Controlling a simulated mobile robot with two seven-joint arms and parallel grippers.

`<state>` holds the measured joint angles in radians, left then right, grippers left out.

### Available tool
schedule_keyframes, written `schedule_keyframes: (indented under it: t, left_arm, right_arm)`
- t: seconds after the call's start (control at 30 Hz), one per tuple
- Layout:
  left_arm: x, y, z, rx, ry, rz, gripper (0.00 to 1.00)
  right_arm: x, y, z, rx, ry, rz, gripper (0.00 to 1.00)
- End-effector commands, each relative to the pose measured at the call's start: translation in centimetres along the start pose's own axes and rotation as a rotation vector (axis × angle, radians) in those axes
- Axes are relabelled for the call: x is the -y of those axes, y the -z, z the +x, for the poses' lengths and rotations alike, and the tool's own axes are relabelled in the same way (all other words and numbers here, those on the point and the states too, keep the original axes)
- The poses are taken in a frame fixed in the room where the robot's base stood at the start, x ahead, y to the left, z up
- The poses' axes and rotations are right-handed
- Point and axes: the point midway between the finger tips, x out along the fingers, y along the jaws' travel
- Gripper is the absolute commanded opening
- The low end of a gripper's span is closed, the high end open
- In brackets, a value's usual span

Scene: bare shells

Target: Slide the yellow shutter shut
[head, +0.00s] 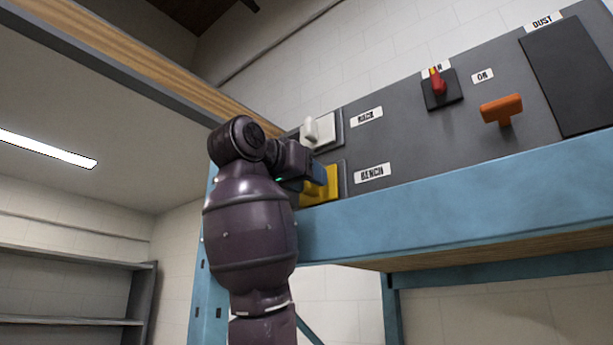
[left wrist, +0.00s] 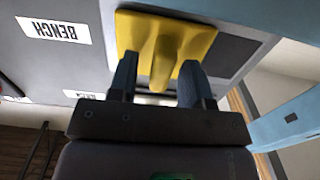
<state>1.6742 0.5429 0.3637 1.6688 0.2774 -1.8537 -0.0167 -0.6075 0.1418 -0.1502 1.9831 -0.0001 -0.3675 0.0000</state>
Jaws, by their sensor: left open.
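The yellow shutter (head: 332,186) is on the grey panel beside the BENCH label (head: 372,173), partly hidden by my left gripper. In the left wrist view the shutter (left wrist: 136,30) is a yellow plate with a raised grip (left wrist: 163,58), and a dark strip of its frame (left wrist: 236,52) shows at its right side. My left gripper (head: 312,181) is in front of the shutter. In the left wrist view its two blue-grey fingers (left wrist: 159,70) are open, one on each side of the raised grip. I cannot tell whether they touch it. My right gripper is not in view.
Above the shutter is a white switch (head: 319,131) beside the RACK label. Farther right are a red switch (head: 437,82), an orange handle (head: 501,108) and a dark DUST plate (head: 572,75). A blue beam (head: 450,205) runs below the panel.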

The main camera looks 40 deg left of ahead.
Motion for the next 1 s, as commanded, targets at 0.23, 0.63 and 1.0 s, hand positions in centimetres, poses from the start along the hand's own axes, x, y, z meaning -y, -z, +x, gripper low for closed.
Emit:
schedule_keyframes:
  t: [0.23,0.63,1.0]
  left_arm:
    - [0.0,0.0,0.0,0.0,0.0,0.0,0.35]
    - [0.0,0.0,0.0,0.0,0.0,0.0,0.0]
    - [5.1,0.1,-0.1,-0.001,0.005,0.0,0.0]
  right_arm:
    - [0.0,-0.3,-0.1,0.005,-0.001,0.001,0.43]
    - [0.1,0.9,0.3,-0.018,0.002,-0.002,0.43]
    - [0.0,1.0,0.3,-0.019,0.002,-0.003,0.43]
